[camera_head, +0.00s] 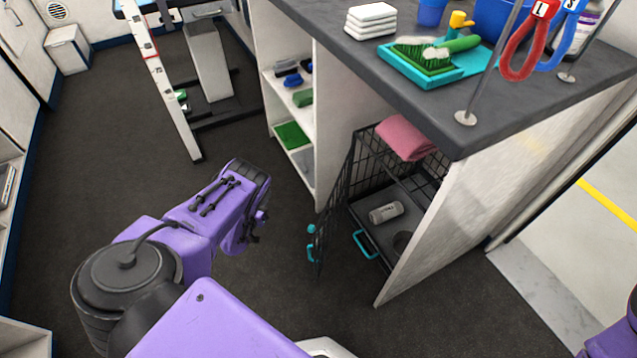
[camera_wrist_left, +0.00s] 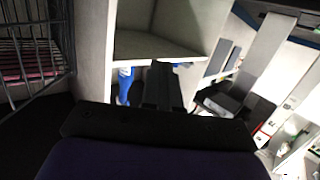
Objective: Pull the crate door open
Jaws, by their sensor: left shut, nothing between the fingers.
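The black wire crate (camera_head: 440,165) stands under the counter. Its wire door (camera_head: 335,205) stands swung outward, its teal latch handle (camera_head: 311,250) on the free edge. The front of the crate is uncovered. Inside, a pale can (camera_head: 386,212) lies on a dark tray with a teal handle (camera_head: 364,246). My left gripper (camera_head: 258,222) is left of the door, apart from it, partly hidden by its own wrist. In the left wrist view its fingers (camera_wrist_left: 165,88) are shut and empty, with wire bars (camera_wrist_left: 35,45) at the left. My right gripper is out of view.
A pink towel (camera_head: 405,138) lies on the crate. A white shelf unit (camera_head: 297,120) stands left of the door. The white counter end panel (camera_head: 480,195) bounds the crate on the right. The floor (camera_head: 90,150) at left is clear.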

